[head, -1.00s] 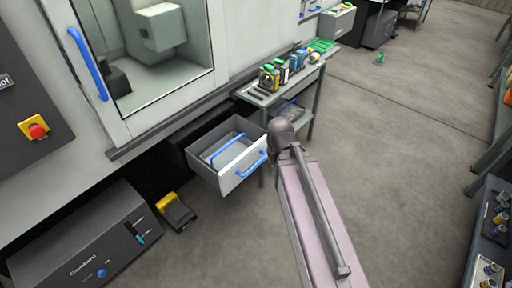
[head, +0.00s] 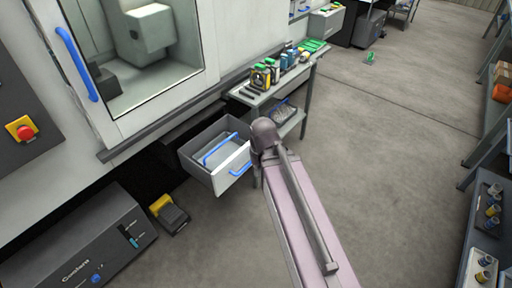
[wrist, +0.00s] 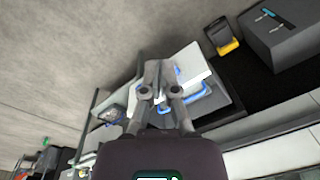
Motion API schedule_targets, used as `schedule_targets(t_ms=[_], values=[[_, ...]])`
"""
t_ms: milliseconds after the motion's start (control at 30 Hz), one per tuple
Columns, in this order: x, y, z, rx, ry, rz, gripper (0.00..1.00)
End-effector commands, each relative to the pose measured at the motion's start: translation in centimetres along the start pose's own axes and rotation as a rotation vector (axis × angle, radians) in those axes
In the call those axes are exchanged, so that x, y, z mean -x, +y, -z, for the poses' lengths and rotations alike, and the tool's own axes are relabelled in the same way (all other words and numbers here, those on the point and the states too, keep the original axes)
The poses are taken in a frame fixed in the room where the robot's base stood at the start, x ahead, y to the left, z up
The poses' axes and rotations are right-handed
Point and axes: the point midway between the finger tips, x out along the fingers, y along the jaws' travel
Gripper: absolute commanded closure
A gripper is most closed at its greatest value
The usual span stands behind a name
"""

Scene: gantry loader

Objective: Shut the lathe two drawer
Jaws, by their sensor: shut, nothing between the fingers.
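The drawer (head: 207,158) of the lathe is pulled out below the lathe's window, with a light grey front and a blue handle (head: 240,169). A blue bar-like thing lies inside it. In the wrist view the drawer (wrist: 189,62) is beyond my gripper (wrist: 158,72), which covers part of its front. My gripper is shut and empty, its fingertips in front of the drawer front. I cannot tell whether they touch it. In the head view my arm hides the gripper.
A narrow side table (head: 262,97) with bottles and tools stands right of the drawer. A grey box (head: 82,247) and a yellow-black pedal (head: 168,211) are on the floor at left. Shelves (head: 484,215) stand at the right edge. The floor between is open.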

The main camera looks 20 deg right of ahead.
Motion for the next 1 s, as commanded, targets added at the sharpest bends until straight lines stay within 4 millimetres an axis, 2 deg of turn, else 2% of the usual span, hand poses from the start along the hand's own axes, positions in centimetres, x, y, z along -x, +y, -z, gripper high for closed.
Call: schedule_targets(t_ms=[33, 400, 667, 1000], values=[[-1.3, 0.6, 0.5, -0.008, 0.007, 0.019, 1.00], [-7.3, 0.5, 4.3, -0.091, 0.095, 0.250, 1.00], [-10.9, 0.9, 7.5, -0.163, 0.172, 0.424, 1.00], [-14.7, 2.4, 11.6, -0.268, 0.282, 0.645, 1.00]])
